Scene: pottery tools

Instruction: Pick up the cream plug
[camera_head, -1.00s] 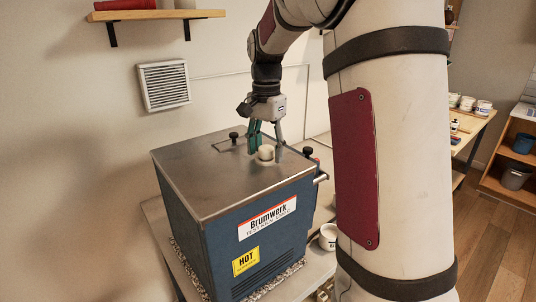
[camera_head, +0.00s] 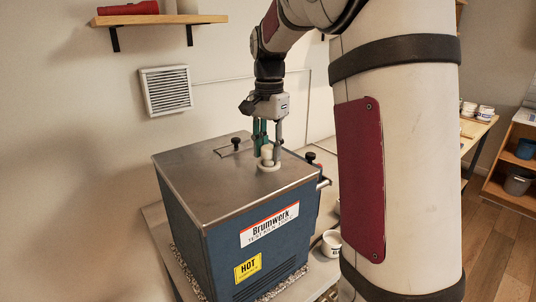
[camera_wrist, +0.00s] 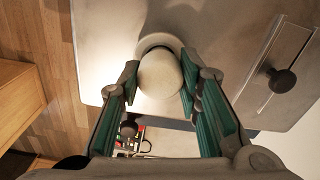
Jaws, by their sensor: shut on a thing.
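The cream plug (camera_head: 267,153) is between the fingers of my gripper (camera_head: 268,148), above the kiln's flat metal top. A pale ring (camera_head: 269,167) on the kiln top shows just below the plug. In the wrist view the plug (camera_wrist: 160,76) is a rounded cream shape, with the green-padded fingers of my gripper (camera_wrist: 159,84) shut on its two sides. The pale ring (camera_wrist: 159,40) shows behind it there. The plug hides part of the ring, and I cannot see clearly how large the gap between them is.
The blue kiln (camera_head: 255,238) with a HOT label stands on a table beside the wall. A wall shelf (camera_head: 160,19) is above left.

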